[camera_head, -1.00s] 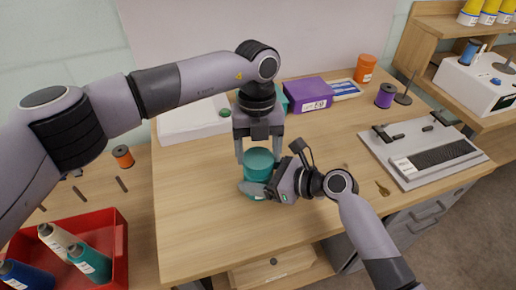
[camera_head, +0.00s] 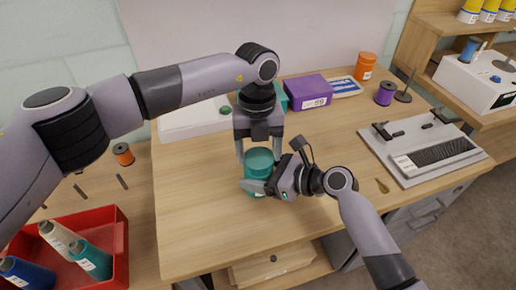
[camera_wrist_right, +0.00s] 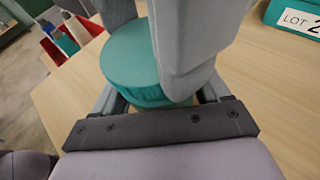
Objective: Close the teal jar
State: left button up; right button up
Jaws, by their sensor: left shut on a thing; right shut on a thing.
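The teal jar (camera_head: 258,189) stands upright on the wooden table with its round teal lid (camera_head: 259,157) on top. My left gripper (camera_head: 260,157) points straight down from above, its two fingers shut on the lid's sides. My right gripper (camera_head: 257,186) comes in low from the right and is shut on the jar's body, covering much of it. In the right wrist view the lid (camera_wrist_right: 128,66) shows from above, partly hidden by grey fingers. Whether the lid sits fully down on the jar cannot be told.
A purple box (camera_head: 308,93), an orange jar (camera_head: 365,66) and a purple spool (camera_head: 384,94) stand at the back. A grey device with a comb-like part (camera_head: 425,150) lies at right.

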pick_arm(q)
jog(key=shift+a+f, duration=0.15)
jog(key=shift+f, duration=0.25)
pick_arm(e)
jog(key=shift+s+a+r, duration=0.1)
jog(key=shift+a, duration=0.05)
pick_arm(q)
jog(key=shift+r, duration=0.25)
jog(key=shift+r, duration=0.45)
dwell(0.6)
jog(key=shift+f, duration=0.3)
jog(key=shift+s+f, duration=0.1)
jog(key=shift+f, duration=0.2)
jog(key=shift+c, duration=0.8)
jog(key=o, duration=0.9)
pick_arm(e)
grip_shut()
pick_arm(q)
jog(key=shift+o, duration=1.4)
jog(key=shift+d, duration=0.25)
